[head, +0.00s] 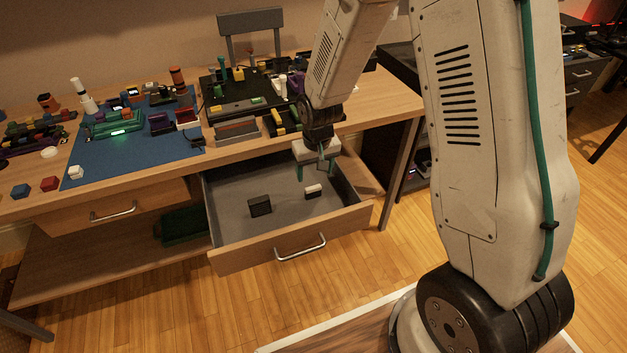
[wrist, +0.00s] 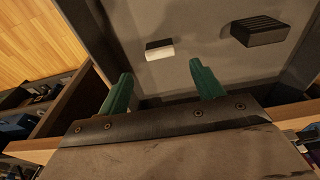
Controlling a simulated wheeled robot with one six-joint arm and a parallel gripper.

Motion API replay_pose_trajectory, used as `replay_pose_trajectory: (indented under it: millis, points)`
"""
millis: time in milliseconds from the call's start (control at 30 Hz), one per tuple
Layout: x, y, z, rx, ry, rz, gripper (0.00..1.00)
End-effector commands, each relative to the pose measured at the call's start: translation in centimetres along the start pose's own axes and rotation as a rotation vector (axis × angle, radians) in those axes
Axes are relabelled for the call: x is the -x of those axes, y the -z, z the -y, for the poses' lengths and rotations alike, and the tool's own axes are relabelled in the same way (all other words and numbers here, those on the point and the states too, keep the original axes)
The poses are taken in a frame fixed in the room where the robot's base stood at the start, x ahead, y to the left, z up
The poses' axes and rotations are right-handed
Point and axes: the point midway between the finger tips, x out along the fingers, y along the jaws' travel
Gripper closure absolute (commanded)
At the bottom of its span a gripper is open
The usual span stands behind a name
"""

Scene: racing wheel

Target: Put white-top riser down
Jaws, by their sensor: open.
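The white-top riser (head: 313,190) lies on the floor of the open drawer, a small block with a white face and a dark part. It also shows in the wrist view (wrist: 160,51), beyond the fingertips and apart from them. My gripper (head: 316,171) is above the right part of the drawer with its green fingers spread and nothing between them. The same open fingers show in the wrist view (wrist: 160,82).
A black block (head: 260,206) lies in the drawer (head: 225,238), left of the riser. The drawer's walls surround both. The desk (head: 385,110) above holds a blue mat (head: 90,165) with many parts. The drawer floor between the blocks is clear.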

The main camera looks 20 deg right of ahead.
Motion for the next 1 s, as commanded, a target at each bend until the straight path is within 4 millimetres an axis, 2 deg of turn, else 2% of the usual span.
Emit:
replay_pose_trajectory:
  millis: [33, 200, 567, 667, 767, 900, 1000]
  points:
    - [1.2, 0.1, 0.0, 0.0, 0.0, -0.005, 0.34]
    - [3.9, 0.1, 0.0, 0.0, 0.0, -0.003, 0.34]
    - [6.2, -0.2, -0.1, 0.0, 0.0, -0.003, 0.34]
    - [8.8, -0.9, -0.4, -0.002, -0.001, -0.008, 0.34]
    - [12.9, -2.7, -0.9, -0.004, -0.002, -0.011, 0.34]
    - [18.9, -6.5, -1.6, -0.003, -0.003, -0.01, 0.34]
    - [22.6, -9.6, -2.1, -0.004, -0.004, -0.008, 0.34]
